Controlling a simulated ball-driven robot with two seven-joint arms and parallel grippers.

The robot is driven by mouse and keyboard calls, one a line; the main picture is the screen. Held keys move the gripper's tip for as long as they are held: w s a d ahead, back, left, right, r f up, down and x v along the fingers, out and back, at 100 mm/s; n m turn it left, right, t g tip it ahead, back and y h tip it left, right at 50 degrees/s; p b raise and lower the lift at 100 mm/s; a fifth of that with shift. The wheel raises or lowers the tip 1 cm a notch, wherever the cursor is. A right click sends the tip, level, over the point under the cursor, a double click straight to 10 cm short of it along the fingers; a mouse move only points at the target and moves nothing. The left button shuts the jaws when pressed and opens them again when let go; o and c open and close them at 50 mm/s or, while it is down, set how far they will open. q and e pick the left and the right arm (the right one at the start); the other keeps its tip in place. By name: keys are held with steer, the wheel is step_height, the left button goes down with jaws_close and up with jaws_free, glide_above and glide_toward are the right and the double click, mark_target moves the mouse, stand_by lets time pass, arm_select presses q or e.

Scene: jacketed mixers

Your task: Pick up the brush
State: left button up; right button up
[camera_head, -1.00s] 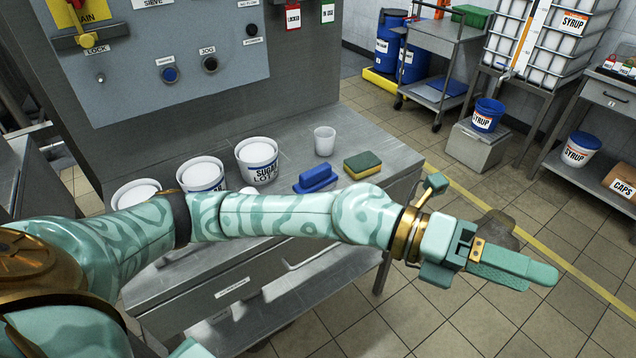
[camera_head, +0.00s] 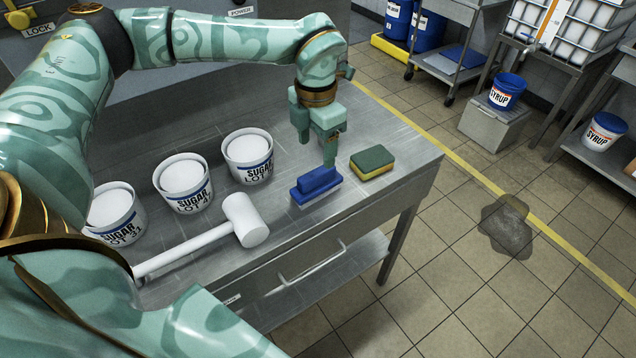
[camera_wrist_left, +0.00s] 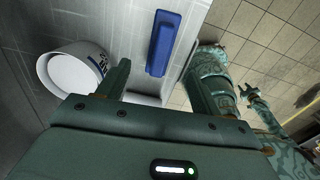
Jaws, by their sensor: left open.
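The brush (camera_head: 317,186), a blue block with a raised blue grip, lies on the steel table near its front edge, left of a sponge. My left gripper (camera_head: 329,160) points down just above and behind the brush, open and empty. In the left wrist view the brush (camera_wrist_left: 163,43) lies ahead of the open fingers (camera_wrist_left: 160,85), between their lines and apart from them.
Several white sugar tubs (camera_head: 186,184) stand left of the brush. A white mallet (camera_head: 243,219) lies in front of them. A yellow and green sponge (camera_head: 371,162) lies right of the brush. The table's right end is bare. A dark puddle (camera_head: 506,227) is on the floor.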

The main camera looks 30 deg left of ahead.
mark_target(317, 171)
arm_select(q)
step_height(317, 171, down, 4)
steer(key=shift+w+a+f+b, duration=0.1)
steer(key=shift+w+b, duration=0.05)
steer(key=shift+b, duration=0.2)
steer(key=shift+f, duration=0.55)
step_height(317, 171, down, 5)
steer(key=shift+f+b, duration=0.1)
steer(key=shift+b, duration=0.85)
steer(key=shift+d, duration=0.2)
arm_select(e)
steer(key=f, duration=0.3)
steer(key=shift+w+a, duration=0.15)
steer(key=shift+a, duration=0.25)
arm_select(q)
steer(key=c, duration=1.1)
arm_select(e)
steer(key=shift+d, duration=0.3)
